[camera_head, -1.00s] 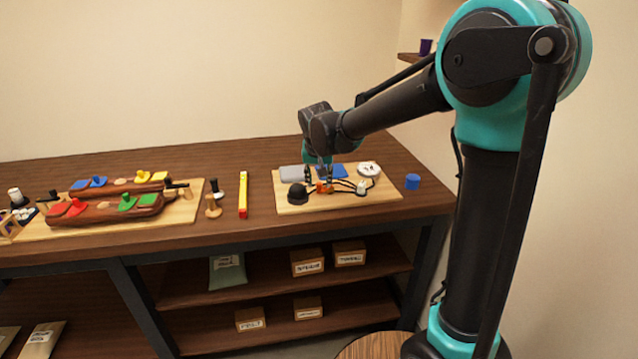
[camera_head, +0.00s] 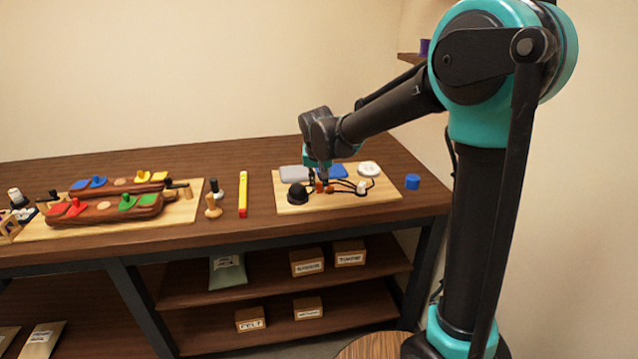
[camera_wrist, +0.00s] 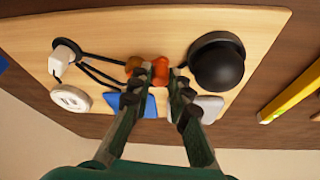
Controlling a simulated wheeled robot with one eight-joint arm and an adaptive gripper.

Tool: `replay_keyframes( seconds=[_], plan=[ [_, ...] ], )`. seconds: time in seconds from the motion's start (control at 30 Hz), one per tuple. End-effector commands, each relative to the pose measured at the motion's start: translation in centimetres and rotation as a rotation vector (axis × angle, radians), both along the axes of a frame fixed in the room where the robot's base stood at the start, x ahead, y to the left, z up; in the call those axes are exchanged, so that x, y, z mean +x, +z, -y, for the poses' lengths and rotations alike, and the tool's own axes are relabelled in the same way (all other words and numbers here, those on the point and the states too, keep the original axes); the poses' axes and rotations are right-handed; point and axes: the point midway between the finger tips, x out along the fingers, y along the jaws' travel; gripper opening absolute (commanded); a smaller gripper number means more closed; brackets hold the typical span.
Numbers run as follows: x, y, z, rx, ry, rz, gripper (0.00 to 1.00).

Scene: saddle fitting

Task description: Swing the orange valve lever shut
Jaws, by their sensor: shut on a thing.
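The orange valve lever (camera_head: 329,188) sits on the pale wooden board at the right of the bench. In the wrist view its bright orange part (camera_wrist: 160,69) shows at the fingertips, with a darker orange-brown part just left of it. My gripper (camera_head: 319,184) points down over the board from behind. In the wrist view my gripper (camera_wrist: 157,83) has a finger on each side of the orange part and is shut on it. The fingertips hide part of the lever, so its exact angle is hard to tell.
The board (camera_head: 372,195) also carries a black dome (camera_head: 297,193), a white round disc (camera_head: 369,169), a white plug with black cables (camera_wrist: 66,56), and blue and grey pads. A yellow-and-red bar (camera_head: 243,195) lies left.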

Motion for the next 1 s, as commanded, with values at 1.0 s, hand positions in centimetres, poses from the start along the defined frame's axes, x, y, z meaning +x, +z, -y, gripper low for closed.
replay_keyframes(
  seconds=[1.0],
  plan=[
    [-1.1,0.0,3.6,0.002,0.71,0.0,0.0]
  ],
)
